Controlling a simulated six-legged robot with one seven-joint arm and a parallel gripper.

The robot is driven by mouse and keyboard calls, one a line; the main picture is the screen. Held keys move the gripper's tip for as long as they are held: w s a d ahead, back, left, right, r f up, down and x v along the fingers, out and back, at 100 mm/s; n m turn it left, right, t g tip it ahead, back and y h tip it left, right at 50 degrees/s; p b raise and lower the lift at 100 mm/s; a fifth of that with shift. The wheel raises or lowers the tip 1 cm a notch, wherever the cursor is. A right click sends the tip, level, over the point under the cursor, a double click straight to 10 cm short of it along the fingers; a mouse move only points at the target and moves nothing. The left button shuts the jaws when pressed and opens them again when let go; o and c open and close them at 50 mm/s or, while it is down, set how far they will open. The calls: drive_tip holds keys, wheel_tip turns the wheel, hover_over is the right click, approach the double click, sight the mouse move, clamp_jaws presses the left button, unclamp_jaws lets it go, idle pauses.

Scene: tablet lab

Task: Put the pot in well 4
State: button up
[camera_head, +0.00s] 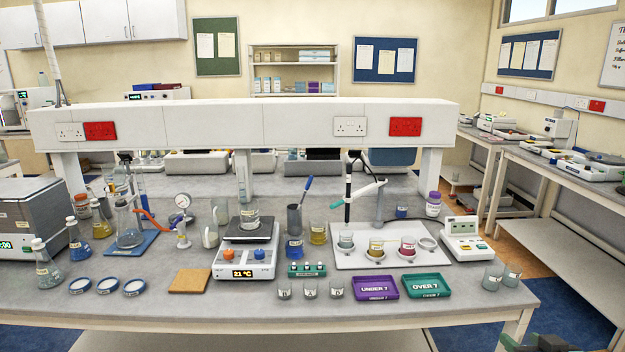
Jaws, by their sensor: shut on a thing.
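A white tray (385,262) with round wells stands right of centre on the bench. The rightmost well (428,243) looks empty. Well numbers are too small to read. Several clear labelled pots (310,288) stand near the front edge, and two more (492,276) stand at the right end. I cannot tell which pot the task means. My gripper is not clearly seen; only a dark green part shows at the bottom right corner.
A probe (348,195) on a stand rises over the tray. A purple tray (376,287) and a green tray (426,284) lie before it, and a meter (464,238) stands to its right. A balance (245,262) and glassware crowd the left. A socket beam (250,125) spans the back.

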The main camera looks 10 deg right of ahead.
drive_tip(key=w+a+f+n+y, duration=0.1)
drive_tip(key=w+a+f, duration=0.4)
drive_tip(key=w+a, duration=0.55)
drive_tip(key=w+a+f+n+y, duration=0.1)
drive_tip(key=w+a+f+y, duration=0.1)
drive_tip(key=w+a+f, duration=0.8)
drive_tip(key=a, duration=0.4)
drive_tip(key=w+a+f, duration=0.3)
drive_tip(key=a, duration=0.3)
wheel_tip(320, 180, down, 11)
drive_tip(key=s, duration=0.2)
drive_tip(key=shift+s+a+r+n, duration=0.15)
drive_tip(key=shift+s+r+n, duration=0.05)
drive_tip(key=shift+s+n, duration=0.2)
